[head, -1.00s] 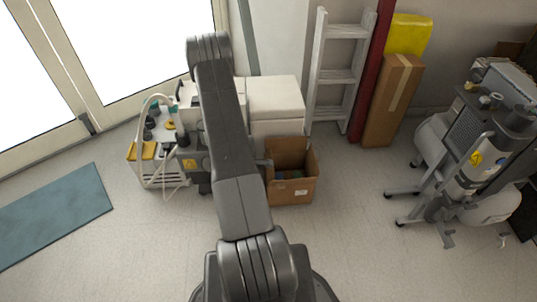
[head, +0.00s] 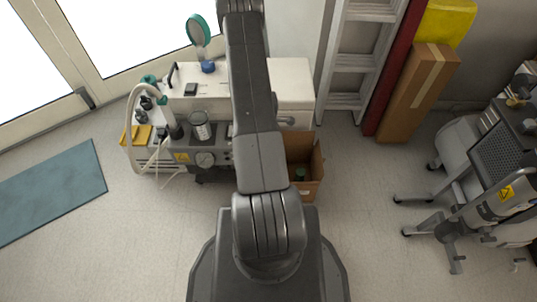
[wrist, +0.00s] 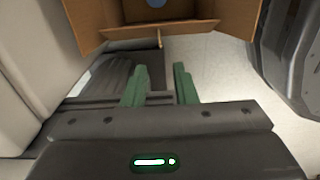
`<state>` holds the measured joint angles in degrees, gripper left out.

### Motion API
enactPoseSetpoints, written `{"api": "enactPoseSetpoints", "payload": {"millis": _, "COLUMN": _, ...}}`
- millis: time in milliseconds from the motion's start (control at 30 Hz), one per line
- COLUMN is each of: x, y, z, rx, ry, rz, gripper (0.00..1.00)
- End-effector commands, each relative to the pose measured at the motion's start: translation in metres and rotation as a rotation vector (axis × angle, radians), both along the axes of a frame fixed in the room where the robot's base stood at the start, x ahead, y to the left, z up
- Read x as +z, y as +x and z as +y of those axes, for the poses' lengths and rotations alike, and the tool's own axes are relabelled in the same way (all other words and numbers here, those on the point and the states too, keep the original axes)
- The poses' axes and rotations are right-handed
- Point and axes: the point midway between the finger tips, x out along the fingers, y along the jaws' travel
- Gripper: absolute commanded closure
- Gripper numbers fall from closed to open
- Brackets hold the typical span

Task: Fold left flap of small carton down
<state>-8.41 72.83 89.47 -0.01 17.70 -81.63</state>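The small brown carton (head: 305,188) stands open on the floor right of my arm in the head view, its left side hidden by the arm. Its right flap (head: 318,160) stands up. In the wrist view the open carton (wrist: 185,10) is at the top, with a flap spread outward on the left (wrist: 86,24) and another on the right (wrist: 238,16). My gripper (wrist: 160,67) shows two green fingers, apart and empty, below the carton's near edge.
A white cabinet unit (head: 290,82) with bottles and a gauge stands behind and left of the carton. A ladder (head: 355,60) and tall carton (head: 416,95) lean at the back. A compressor (head: 465,165) stands right. Floor between is clear.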

Motion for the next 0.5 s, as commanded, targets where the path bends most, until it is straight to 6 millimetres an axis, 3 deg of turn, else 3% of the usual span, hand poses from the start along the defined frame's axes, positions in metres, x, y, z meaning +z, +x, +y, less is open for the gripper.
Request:
{"api": "enactPoseSetpoints", "payload": {"millis": 200, "x": -0.052, "y": -0.001, "z": 0.000, "rx": 0.000, "ry": 0.000, "rz": 0.003, "gripper": 0.75}}
{"api": "enactPoseSetpoints", "payload": {"millis": 500, "x": -0.102, "y": 0.000, "z": 0.000, "rx": 0.000, "ry": 0.000, "rz": 0.001, "gripper": 0.75}}
